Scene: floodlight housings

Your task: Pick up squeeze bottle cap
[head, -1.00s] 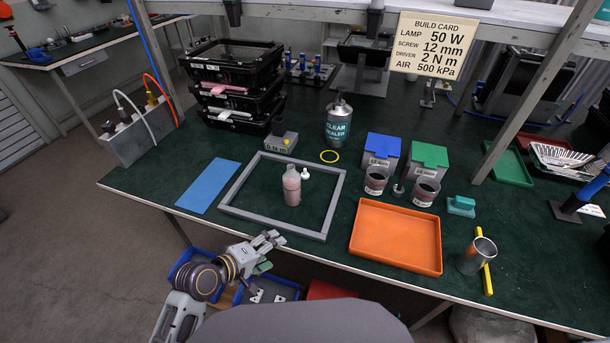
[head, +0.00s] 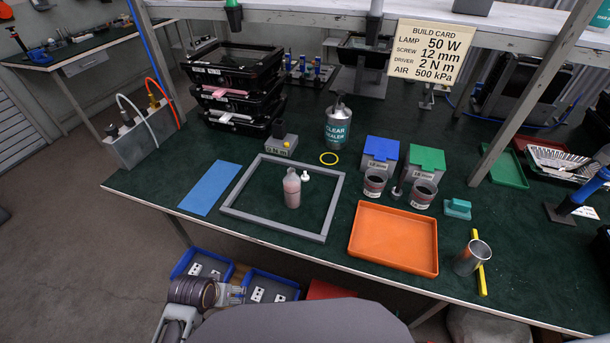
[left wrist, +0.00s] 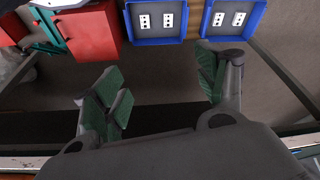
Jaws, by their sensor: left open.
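The small white squeeze bottle cap (head: 305,176) sits on the green bench top just right of and behind the pinkish squeeze bottle (head: 292,189). The bottle stands upright. Both are inside the grey rectangular frame (head: 272,226). My left gripper (head: 236,294) is low in front of the bench, below its front edge and well away from the cap. In the left wrist view my left gripper (left wrist: 165,88) has its green-padded fingers wide apart with nothing between them. The cap and bottle do not show in that view. My right gripper is not in view.
Blue bins (head: 270,287) with white plates stand below the bench front; they also show in the left wrist view (left wrist: 157,20). A blue mat (head: 210,187) lies left of the frame, an orange tray (head: 393,238) right.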

